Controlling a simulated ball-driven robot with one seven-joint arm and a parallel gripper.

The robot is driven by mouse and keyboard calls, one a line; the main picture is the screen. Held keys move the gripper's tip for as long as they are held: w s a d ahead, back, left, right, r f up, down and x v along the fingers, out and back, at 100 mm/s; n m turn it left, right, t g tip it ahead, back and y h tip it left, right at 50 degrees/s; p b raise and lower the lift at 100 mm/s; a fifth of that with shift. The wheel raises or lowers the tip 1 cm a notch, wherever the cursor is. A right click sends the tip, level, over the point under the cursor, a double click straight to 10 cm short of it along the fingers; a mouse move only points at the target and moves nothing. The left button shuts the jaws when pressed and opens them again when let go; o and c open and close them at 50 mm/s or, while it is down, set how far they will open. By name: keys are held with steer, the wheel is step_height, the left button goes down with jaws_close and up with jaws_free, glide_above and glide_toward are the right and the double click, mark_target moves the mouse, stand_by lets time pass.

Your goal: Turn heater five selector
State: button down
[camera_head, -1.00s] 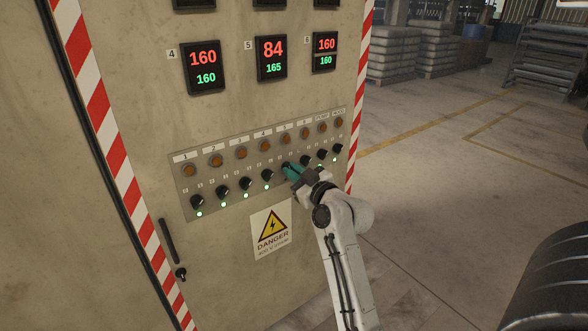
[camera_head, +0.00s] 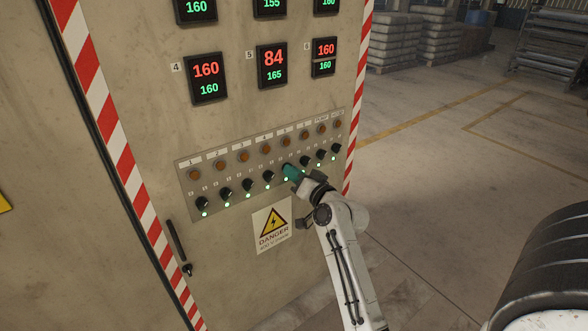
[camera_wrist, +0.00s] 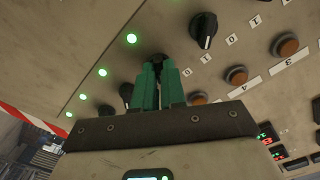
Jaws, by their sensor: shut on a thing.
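The heater five selector is a small black knob on the cabinet's control panel. It is hidden behind my gripper in the head view, and its dark top shows between the green fingertips in the wrist view (camera_wrist: 156,58). My gripper (camera_head: 291,172) has green fingers and is shut on this knob; it also shows in the wrist view (camera_wrist: 160,85). A green light (camera_wrist: 132,38) glows just beside the held knob. The knob's exact angle cannot be told. The heater five display (camera_head: 272,66) reads 84 in red over 165 in green.
The neighbouring selector four (camera_head: 268,177) and selector six (camera_wrist: 126,92) stand close on either side of my gripper. Orange lamps (camera_head: 244,156) run above the knobs. A danger sign (camera_head: 272,226) is below the panel. Open floor lies right of the cabinet, with a black tyre-like object (camera_head: 550,270) at lower right.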

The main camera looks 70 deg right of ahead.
steer(key=shift+m+p, duration=0.5)
steer(key=shift+m, duration=0.6)
steer(key=c, duration=1.2)
jaws_free()
steer(key=v, duration=1)
steer(key=shift+s+a, duration=0.2)
steer(key=shift+s, duration=0.15)
